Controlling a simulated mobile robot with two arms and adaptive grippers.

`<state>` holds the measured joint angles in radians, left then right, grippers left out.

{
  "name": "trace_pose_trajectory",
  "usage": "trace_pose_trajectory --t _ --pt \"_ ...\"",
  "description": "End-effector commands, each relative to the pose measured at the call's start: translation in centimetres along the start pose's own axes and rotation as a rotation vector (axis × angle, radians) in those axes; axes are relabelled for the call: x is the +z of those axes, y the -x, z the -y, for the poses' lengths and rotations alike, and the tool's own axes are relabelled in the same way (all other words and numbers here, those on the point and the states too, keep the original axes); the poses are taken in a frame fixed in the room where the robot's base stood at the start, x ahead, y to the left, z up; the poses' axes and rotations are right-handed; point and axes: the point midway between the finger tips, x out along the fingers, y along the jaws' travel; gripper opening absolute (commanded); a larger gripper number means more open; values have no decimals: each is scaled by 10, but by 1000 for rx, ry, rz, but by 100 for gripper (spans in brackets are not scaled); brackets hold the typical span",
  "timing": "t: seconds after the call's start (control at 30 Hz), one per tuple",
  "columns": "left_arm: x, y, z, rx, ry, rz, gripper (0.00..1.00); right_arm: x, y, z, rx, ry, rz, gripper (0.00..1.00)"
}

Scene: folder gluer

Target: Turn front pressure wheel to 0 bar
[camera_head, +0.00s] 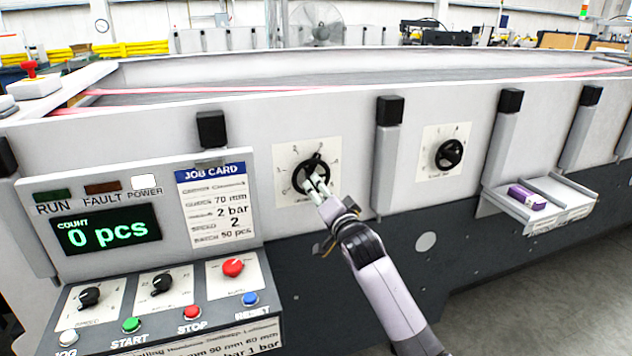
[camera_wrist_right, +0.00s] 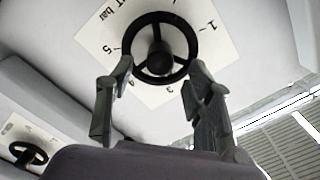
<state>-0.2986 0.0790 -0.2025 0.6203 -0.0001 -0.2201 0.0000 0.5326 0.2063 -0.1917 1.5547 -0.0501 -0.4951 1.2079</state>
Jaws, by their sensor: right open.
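The black pressure wheel (camera_head: 314,161) is mounted on a white scale plate (camera_head: 284,178) on the machine's side panel. In the right wrist view the three-spoked wheel (camera_wrist_right: 159,17) shows in front of a plate (camera_wrist_right: 97,40) with numbers and the end of a label reading "T bar". My right gripper (camera_head: 318,184) is at the wheel's lower edge and partly covers it. In the right wrist view its fingers (camera_wrist_right: 161,70) are spread apart at the near side of the rim. I cannot tell if they touch it. The wheel's exact setting is not readable. My left gripper is out of view.
A second black wheel (camera_head: 448,154) sits on a plate to the right. A small shelf (camera_head: 560,213) holds a purple box (camera_head: 527,197).

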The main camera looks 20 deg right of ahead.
Motion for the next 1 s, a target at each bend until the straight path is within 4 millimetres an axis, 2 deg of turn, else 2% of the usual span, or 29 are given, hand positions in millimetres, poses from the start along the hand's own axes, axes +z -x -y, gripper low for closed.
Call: trace_pose_trajectory --t 0.1,0.3,0.73,1.0 --pt "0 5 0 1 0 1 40 -1 -18 2 0 2 0 48" --pt "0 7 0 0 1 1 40 0 -36 0 1 1 0 48" --pt "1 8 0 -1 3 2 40 0 -43 0 0 1 0 48" --pt "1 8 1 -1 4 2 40 0 -43 0 0 1 0 31"
